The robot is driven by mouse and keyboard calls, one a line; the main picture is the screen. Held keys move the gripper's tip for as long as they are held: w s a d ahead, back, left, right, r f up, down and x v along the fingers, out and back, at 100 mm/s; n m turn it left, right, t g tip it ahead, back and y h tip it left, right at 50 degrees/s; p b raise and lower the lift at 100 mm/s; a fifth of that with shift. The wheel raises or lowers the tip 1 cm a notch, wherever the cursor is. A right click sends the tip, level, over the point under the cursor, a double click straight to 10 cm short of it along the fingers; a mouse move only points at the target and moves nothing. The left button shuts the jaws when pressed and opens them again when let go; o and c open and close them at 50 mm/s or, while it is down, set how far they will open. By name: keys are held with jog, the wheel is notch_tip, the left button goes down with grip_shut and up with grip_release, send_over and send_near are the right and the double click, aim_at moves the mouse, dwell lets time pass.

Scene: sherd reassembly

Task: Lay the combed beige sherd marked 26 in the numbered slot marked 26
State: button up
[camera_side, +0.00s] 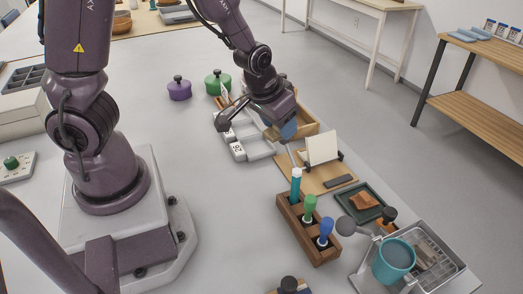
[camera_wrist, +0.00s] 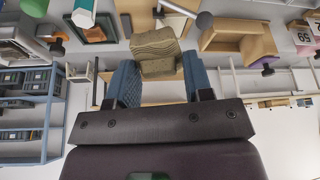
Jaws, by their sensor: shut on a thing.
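The combed beige sherd (camera_wrist: 155,44) is held between the two blue fingers of my gripper (camera_wrist: 158,72) in the wrist view. Wavy combed lines show on its face; I cannot read a number on it.
A wooden tray (camera_side: 308,126) stands behind my gripper. A board with a white card (camera_side: 322,148) stands to the right, near a green tray (camera_side: 346,191) with an orange sherd (camera_side: 364,201). A wooden tool rack (camera_side: 292,215) is in front. Purple (camera_side: 179,90) and green (camera_side: 217,84) pots stand behind.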

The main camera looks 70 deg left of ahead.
jog(key=s+a+f+n+g+y, duration=0.35)
jog(key=s+a+n, duration=0.65)
jog(key=n, duration=0.5)
send_near(255, 146)
jog(key=shift+s+a+f+g, duration=0.2)
jog(key=shift+a+f+g, duration=0.15)
jog(key=shift+a+f, duration=0.6)
jog(key=shift+w+a+f, duration=0.3)
jog(key=shift+w+f, duration=0.2)
jog(key=shift+f, duration=1.45)
jog(key=o, duration=0.7)
jog(key=shift+f, duration=0.1)
jog(key=shift+o, duration=0.2)
